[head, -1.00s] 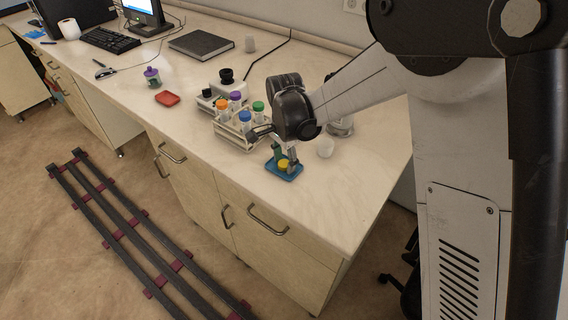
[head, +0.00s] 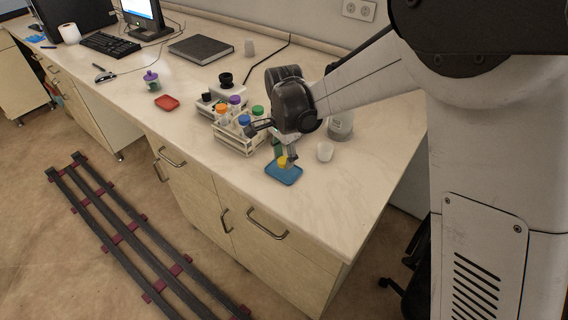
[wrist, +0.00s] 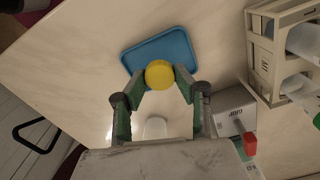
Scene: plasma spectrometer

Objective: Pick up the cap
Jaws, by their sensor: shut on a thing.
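The yellow cap (head: 283,161) is held between the fingertips of my gripper (head: 287,160), above the blue tray (head: 284,175). In the wrist view the round yellow cap (wrist: 159,74) sits between the two green-and-grey fingers of my gripper (wrist: 160,76), which are shut on it. The blue tray (wrist: 140,55) lies beyond the cap there, and its bare surface shows. The exact height of the cap over the tray is hard to tell.
A rack (head: 238,141) of tubes with coloured caps stands just left of my gripper. A white cup (head: 325,152) and a grey-white container (head: 341,127) stand to the right. A red tray (head: 167,102) lies further left. The counter's front right is clear.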

